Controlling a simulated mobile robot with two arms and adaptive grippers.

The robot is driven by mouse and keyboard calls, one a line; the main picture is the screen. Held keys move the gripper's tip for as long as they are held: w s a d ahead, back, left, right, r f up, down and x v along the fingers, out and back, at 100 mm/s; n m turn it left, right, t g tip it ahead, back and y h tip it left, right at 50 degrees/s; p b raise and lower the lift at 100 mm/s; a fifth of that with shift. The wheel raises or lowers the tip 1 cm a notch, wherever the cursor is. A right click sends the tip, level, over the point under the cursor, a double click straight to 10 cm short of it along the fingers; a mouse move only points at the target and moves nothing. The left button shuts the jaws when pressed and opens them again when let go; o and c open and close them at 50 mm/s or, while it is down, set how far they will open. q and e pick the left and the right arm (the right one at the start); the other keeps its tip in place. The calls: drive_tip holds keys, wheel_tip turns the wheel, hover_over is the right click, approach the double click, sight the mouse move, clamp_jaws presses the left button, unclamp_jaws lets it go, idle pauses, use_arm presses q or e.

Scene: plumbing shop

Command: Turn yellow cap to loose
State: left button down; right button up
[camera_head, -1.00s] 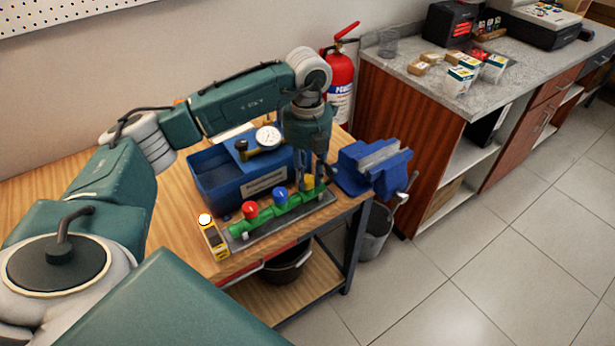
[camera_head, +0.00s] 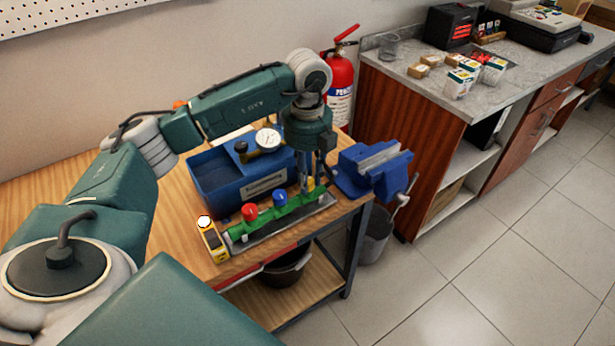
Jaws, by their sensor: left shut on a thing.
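The green manifold (camera_head: 268,219) lies on a dark base plate on the wooden bench. It carries a red cap (camera_head: 249,212), a blue cap (camera_head: 280,198) and, at its right end, the yellow cap (camera_head: 310,184). My left gripper (camera_head: 311,182) comes straight down over the yellow cap and is shut on it. The fingers hide most of the cap, so how far it is turned cannot be seen. My right gripper is not in view.
A blue vise (camera_head: 372,168) is close on the right. A yellow level-like tool (camera_head: 213,240) lies at the manifold's left end. A fire extinguisher (camera_head: 341,85) stands behind.

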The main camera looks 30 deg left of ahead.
use_arm(q)
drive_tip(key=shift+w, duration=0.1)
drive_tip(key=c, duration=1.4)
unclamp_jaws()
drive_tip(key=shift+r, duration=0.1)
wheel_tip(320, 180, up, 12)
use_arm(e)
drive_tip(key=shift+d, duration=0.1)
